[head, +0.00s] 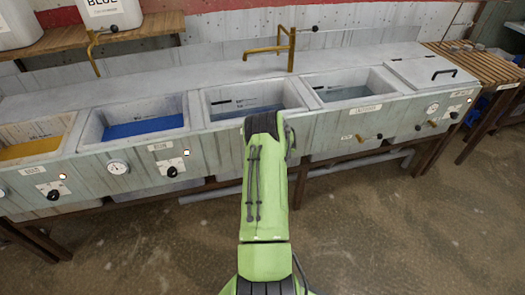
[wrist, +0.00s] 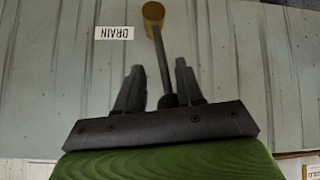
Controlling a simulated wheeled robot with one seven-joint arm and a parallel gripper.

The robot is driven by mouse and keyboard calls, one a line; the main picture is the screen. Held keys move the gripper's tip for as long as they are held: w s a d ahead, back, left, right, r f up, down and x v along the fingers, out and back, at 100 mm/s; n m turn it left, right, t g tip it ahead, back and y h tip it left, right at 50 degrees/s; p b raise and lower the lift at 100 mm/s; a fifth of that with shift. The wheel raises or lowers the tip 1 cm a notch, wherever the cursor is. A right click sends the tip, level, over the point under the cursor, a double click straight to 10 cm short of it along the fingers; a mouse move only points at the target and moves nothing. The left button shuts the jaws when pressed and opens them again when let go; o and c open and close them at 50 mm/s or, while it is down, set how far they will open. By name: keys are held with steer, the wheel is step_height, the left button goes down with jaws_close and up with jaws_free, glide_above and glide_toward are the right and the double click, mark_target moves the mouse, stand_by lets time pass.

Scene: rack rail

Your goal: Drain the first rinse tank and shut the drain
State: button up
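The middle basin (head: 212,100), apparently the first rinse tank, holds dark bluish water in the head view. My green arm covers part of its front panel and whatever fittings are there. In the wrist view a drain lever (wrist: 161,54) has a thin dark rod and a brass knob (wrist: 152,14). An upside-down DRAIN label (wrist: 114,33) is beside the knob. My gripper (wrist: 158,72) is open, its fingers on either side of the rod near its dark pivot. The rod seems not gripped; contact cannot be told. The gripper is hidden in the head view.
A blue basin (head: 145,125) and a yellow basin (head: 32,148) are at left. Another water basin (head: 344,93) and a lidded section (head: 433,73) are at right. Brass levers (head: 363,138) stick out at right. A brass tap (head: 291,48) stands behind. The floor in front is clear.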

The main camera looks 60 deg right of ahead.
steer(key=shift+w+r, duration=0.2)
steer(key=p+v, duration=0.3)
steer(key=v, duration=1.2)
steer(key=shift+s+a+r, duration=0.2)
steer(key=shift+s, duration=0.1)
